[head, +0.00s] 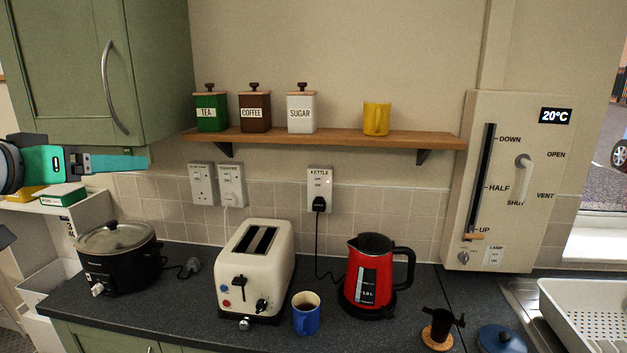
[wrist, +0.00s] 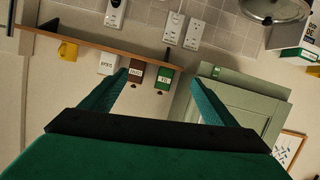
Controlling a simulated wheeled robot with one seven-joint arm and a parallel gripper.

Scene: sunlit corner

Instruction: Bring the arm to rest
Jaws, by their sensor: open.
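My gripper (head: 148,161) is at the left of the head view, raised in front of the green wall cupboard's lower edge and above the slow cooker. Its teal fingers point to the right. In the wrist view, my gripper (wrist: 158,77) shows two fingers spread apart with nothing held between them. That view is upside down, with the shelf and its canisters beyond the fingers. My gripper touches nothing that I can make out.
The green cupboard (head: 160,70) and the shelf (head: 340,138) with canisters and a yellow mug (head: 376,118) are near. Below stand a slow cooker (head: 118,262), toaster (head: 252,270), blue mug (head: 306,318) and red kettle (head: 368,277).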

